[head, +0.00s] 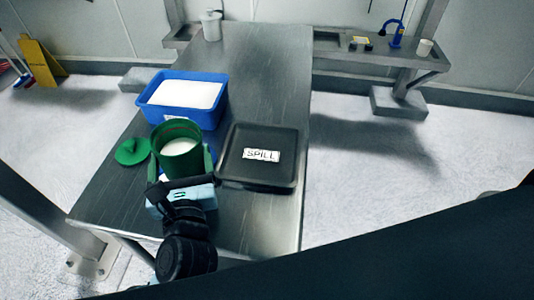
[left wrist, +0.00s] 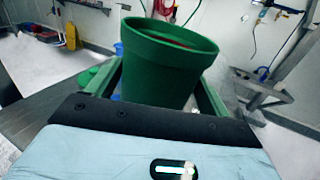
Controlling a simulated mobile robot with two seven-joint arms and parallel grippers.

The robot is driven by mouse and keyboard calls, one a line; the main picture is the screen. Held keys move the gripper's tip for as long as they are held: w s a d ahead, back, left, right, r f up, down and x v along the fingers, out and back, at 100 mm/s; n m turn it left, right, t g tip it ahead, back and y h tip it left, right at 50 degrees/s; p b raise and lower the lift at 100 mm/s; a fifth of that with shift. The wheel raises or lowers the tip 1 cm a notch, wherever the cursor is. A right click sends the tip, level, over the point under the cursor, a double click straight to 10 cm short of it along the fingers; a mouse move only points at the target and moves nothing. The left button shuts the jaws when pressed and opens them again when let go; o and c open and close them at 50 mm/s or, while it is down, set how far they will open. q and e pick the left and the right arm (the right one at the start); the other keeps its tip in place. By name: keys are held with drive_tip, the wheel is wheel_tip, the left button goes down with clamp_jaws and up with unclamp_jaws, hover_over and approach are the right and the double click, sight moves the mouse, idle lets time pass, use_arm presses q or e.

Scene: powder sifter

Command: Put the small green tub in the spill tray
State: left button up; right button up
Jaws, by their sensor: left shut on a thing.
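The small green tub (head: 181,158) is open-topped, with white powder inside. My left gripper (head: 182,168) is shut on it, one finger at each side. In the left wrist view the tub (left wrist: 168,62) stands between the green fingers (left wrist: 160,95), its rim towards the top of the picture. I cannot tell whether its base touches the table. The spill tray (head: 234,170) is a dark, shallow tray labelled SPILL, just right of the tub. It looks empty apart from the label. My right gripper is not in view.
A blue bin (head: 210,116) of white powder stands behind the tub. A green lid (head: 132,151) with a knob lies left of the tub. A white container (head: 211,26) is at the table's far end. The steel table (head: 262,75) is clear behind the tray.

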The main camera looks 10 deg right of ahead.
use_arm(q)
drive_tip(key=shift+s+d, duration=0.1)
drive_tip(key=shift+d, duration=0.05)
drive_tip(key=shift+w+d, duration=0.2)
drive_tip(key=shift+d, duration=0.1)
drive_tip(key=w+d+f+m+g+h, duration=0.2)
drive_tip(key=w+d+m+h, duration=0.3)
drive_tip(key=w+d+h, duration=0.45)
hover_over(246, 168)
drive_tip(key=shift+g+y, duration=0.25)
drive_tip(key=shift+g, duration=0.05)
drive_tip(key=shift+f, duration=4.9)
drive_tip(key=shift+f, duration=0.2)
drive_tip(key=o, duration=1.2)
drive_tip(key=shift+c, duration=0.2)
